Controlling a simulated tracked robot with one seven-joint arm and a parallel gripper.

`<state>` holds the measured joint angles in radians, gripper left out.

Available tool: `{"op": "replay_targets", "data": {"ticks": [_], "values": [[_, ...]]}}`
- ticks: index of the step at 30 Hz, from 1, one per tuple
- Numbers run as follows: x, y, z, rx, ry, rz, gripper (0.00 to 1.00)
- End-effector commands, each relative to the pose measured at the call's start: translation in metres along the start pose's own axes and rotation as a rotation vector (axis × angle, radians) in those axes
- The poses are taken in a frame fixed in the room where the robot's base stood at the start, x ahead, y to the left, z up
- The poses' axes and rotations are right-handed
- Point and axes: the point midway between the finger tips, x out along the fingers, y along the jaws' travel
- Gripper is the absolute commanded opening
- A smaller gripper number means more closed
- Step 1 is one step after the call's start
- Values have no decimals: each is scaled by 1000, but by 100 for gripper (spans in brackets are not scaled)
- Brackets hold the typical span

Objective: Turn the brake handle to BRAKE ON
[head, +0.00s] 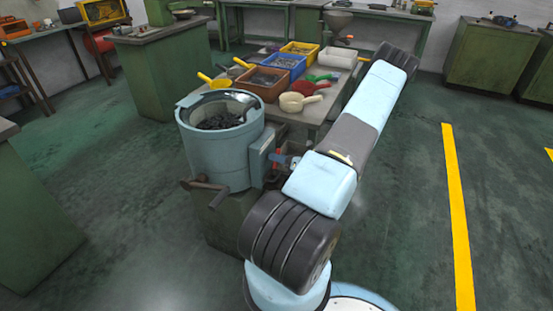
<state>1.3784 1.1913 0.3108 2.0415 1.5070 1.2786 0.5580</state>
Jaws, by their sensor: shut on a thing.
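A round blue-grey machine bowl (218,145) full of dark small parts stands left of the middle on a green base. A flat grey box (262,158) is fixed to its right side. A brown bar handle (205,191) sticks out at the machine's lower front left. My arm reaches from the bottom of the view to the upper right. My gripper is not visible; the arm's far part is hidden behind its nearer links.
A bench behind the machine holds a brown bin (263,84), a blue bin (283,66), a yellow bin (299,48) and several scoops. A green cabinet (160,70) stands back left. Open floor lies right, with a yellow line (457,215).

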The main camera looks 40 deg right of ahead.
Motion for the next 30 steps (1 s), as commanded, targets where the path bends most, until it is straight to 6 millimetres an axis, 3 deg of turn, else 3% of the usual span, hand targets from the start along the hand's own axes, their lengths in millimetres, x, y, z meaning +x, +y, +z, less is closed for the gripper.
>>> {"op": "replay_targets", "data": {"ticks": [6,17,30], "values": [[0,0,0,0,0,-1,0],[-1,0,0,-53,0,-1,0],[-1,2,0,-393,0,-2,0]]}}
